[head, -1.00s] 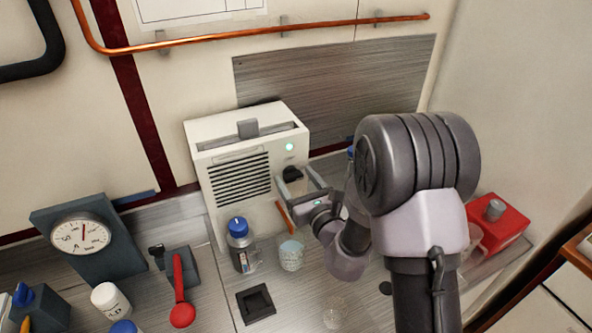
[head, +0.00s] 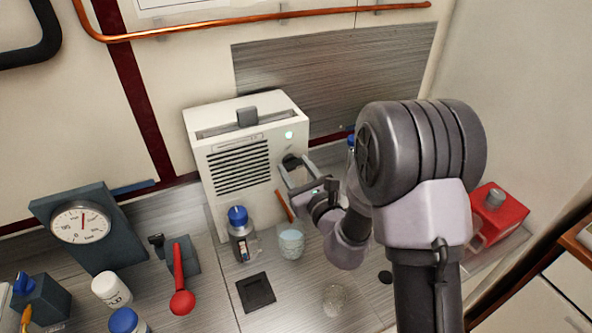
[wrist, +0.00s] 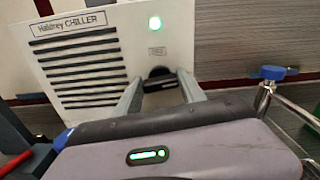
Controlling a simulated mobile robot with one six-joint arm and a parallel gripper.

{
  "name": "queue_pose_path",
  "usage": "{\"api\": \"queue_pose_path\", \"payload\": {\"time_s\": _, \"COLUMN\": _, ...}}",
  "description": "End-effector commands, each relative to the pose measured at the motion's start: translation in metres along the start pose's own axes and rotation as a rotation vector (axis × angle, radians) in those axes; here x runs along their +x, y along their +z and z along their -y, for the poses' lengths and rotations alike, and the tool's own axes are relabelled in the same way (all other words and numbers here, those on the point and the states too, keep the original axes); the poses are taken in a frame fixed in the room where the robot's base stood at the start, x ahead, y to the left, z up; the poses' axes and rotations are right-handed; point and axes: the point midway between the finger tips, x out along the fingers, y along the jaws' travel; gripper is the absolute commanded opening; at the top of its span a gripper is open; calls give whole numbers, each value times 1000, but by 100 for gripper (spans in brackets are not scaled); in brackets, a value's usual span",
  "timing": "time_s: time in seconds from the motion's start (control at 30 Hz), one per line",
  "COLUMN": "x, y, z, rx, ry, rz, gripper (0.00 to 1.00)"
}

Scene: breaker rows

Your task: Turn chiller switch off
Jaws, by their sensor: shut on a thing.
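The chiller (head: 255,165) is a cream box with dark vent slots, standing on the bench against the wall. The black switch (wrist: 160,76) sits in a dark round recess below the light. My gripper (wrist: 160,88) is at the chiller's front, its two grey fingers on either side of the switch and shut on it. In the head view my gripper (head: 297,170) partly hides the switch.
A blue-capped bottle (head: 240,235) and a pale cup (head: 291,243) stand close in front of the chiller. A red-handled lever (head: 180,275) and a dial gauge (head: 82,222) are to the left.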

Motion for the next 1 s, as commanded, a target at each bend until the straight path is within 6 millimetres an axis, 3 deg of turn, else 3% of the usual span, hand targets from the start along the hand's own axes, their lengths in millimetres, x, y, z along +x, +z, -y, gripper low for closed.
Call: {"api": "queue_pose_path", "payload": {"time_s": 1.0, "x": 0, "y": -4, "z": -3, "rx": -946, "ry": -4, "rz": 4, "gripper": 7}}
